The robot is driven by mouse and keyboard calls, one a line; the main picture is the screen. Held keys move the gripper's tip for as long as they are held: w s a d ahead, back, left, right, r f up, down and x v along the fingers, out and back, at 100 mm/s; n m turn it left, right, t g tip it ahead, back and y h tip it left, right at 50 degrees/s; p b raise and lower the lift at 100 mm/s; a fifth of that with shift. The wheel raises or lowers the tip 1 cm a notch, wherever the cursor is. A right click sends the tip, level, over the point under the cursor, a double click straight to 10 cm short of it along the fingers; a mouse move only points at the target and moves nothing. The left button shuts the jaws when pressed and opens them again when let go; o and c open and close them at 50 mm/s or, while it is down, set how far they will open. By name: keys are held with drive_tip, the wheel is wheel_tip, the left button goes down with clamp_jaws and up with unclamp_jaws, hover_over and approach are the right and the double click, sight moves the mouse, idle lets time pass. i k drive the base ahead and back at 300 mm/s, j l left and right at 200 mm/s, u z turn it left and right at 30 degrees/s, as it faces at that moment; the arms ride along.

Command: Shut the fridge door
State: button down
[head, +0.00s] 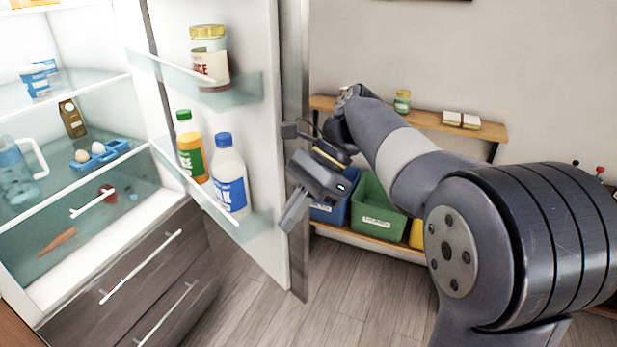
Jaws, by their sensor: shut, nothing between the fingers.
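The fridge (75,97) stands on the left with its interior showing. Its door (262,130) is open, swung out to the right, with its inner side and shelves facing me. My gripper (288,226) is shut and empty. It is at the door's free edge, in front of the lower part of that edge. I cannot tell whether it touches the door. My arm reaches in from the right. The outer face of the door is mostly hidden.
The door shelves hold a sauce jar (209,58), a juice bottle (190,148) and a milk bottle (229,178). Drawers (135,270) sit below the fridge interior. Behind the door stands a wall shelf (455,124) with a green bin (377,208). The wooden floor (330,290) in front is clear.

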sight(268, 41)
drive_tip(key=i+l+z, duration=0.15)
drive_tip(key=z, duration=0.25)
drive_tip(key=i+l+z, duration=0.1)
drive_tip(key=z, duration=0.3)
drive_tip(key=i+l+u, duration=0.15)
drive_tip(key=i+u, duration=0.25)
drive_tip(key=i, duration=0.2)
drive_tip(key=i+u, duration=0.15)
drive_tip(key=u, duration=0.25)
drive_tip(key=i+l+u, duration=0.1)
drive_tip(key=u, duration=0.35)
drive_tip(key=i+l, duration=0.05)
